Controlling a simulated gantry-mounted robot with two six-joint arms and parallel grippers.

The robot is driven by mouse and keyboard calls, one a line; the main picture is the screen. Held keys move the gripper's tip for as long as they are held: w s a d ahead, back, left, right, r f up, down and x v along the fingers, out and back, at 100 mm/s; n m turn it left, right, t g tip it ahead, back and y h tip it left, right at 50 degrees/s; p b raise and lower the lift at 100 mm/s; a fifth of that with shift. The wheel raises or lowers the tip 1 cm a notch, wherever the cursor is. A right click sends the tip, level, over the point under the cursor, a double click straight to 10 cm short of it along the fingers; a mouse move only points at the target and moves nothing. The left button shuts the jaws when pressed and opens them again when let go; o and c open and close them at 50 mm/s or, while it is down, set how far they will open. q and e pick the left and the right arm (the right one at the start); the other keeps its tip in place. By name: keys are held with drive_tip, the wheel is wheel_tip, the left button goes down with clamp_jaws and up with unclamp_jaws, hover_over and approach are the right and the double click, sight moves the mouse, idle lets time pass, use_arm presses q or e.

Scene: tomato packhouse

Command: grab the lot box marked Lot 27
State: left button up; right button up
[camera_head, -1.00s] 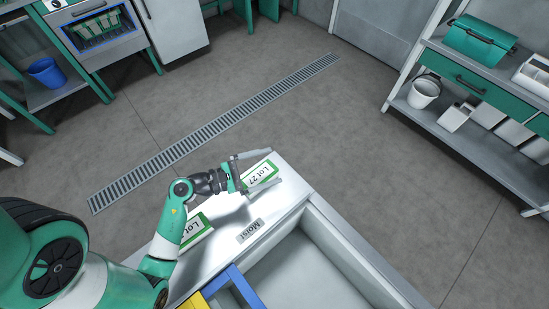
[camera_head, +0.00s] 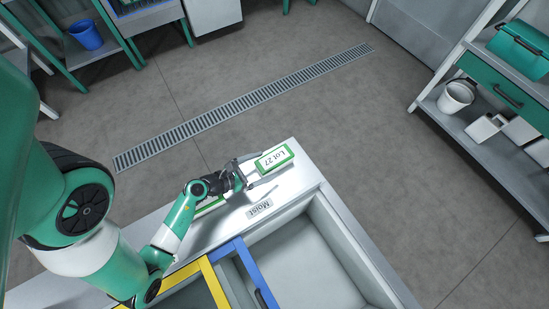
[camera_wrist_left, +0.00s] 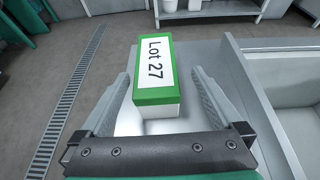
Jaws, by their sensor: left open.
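The Lot 27 box (camera_head: 274,158) is white with a green edge and a white label. It lies on the white ledge (camera_head: 292,183) near its far end. It also shows in the left wrist view (camera_wrist_left: 155,70), straight ahead, with its label up. My left gripper (camera_head: 257,170) is open. Its two fingers lie on either side of the near part of the box, with a gap visible on both sides in the wrist view. A second green-edged box (camera_head: 209,206) is mostly hidden behind my left arm. My right gripper is not in view.
A "Moist" plate (camera_head: 259,209) is on the ledge beside an open grey bin (camera_head: 325,225). Blue (camera_head: 254,275) and yellow (camera_head: 212,284) bars cross nearby. A shelf (camera_head: 470,122) with a bucket (camera_head: 456,96) stands far right. The floor beyond the ledge is clear.

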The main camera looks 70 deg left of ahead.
sight(274, 160)
use_arm(q)
drive_tip(key=shift+w+a+f, duration=0.1)
drive_tip(key=shift+w, duration=0.2)
drive_tip(key=shift+w+f, duration=0.2)
drive_tip(key=b+x, duration=0.1)
drive_tip(key=x, duration=0.1)
drive_tip(key=b+x, duration=0.1)
drive_tip(key=x, duration=0.1)
drive_tip(key=shift+a, duration=0.35)
drive_tip(key=shift+w+a, duration=0.1)
drive_tip(key=shift+w, duration=0.1)
drive_tip(key=shift+c, duration=0.7)
clamp_jaws()
